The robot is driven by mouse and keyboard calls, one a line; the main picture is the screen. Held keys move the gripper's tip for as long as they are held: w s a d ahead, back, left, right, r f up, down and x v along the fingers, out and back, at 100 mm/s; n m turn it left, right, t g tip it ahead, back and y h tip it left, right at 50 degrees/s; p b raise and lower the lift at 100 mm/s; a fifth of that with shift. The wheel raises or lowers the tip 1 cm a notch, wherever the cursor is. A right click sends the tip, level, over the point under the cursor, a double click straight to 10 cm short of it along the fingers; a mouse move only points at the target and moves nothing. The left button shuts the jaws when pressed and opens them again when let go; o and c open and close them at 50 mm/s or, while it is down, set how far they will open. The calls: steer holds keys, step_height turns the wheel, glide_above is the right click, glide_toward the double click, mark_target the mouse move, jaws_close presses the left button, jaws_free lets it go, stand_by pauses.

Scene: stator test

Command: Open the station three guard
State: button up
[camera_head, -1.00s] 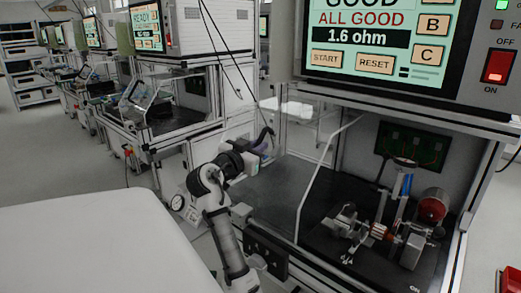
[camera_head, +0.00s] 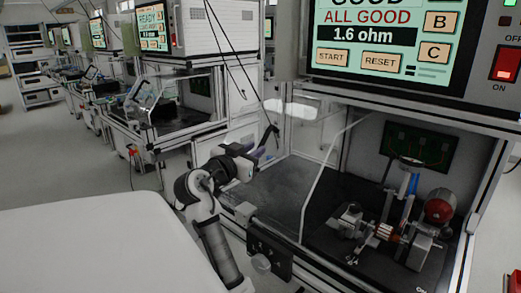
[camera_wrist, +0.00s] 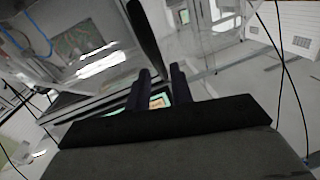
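The near station has a clear guard with a pale bent edge (camera_head: 319,172) in the head view, left of the test fixture (camera_head: 385,232). I cannot tell which station is number three, or whether this guard is fully shut. My gripper (camera_head: 268,142) is at the left of this station, above the dark bench surface (camera_head: 272,187). In the wrist view, my two dark fingers (camera_wrist: 161,80) stand apart with a gap between them and nothing visibly held. A black bar (camera_wrist: 145,32) runs just beyond the fingertips; contact cannot be told.
A screen (camera_head: 380,40) reading "ALL GOOD" and a red switch (camera_head: 507,63) are above the near station. Another station (camera_head: 185,110) with a clear guard stands behind to the left. Grey floor (camera_head: 60,145) is open at the left.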

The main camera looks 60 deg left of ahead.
steer(key=b+v, duration=0.2)
steer(key=v, duration=0.7)
steer(key=shift+s, duration=0.25)
steer(key=shift+d, duration=0.1)
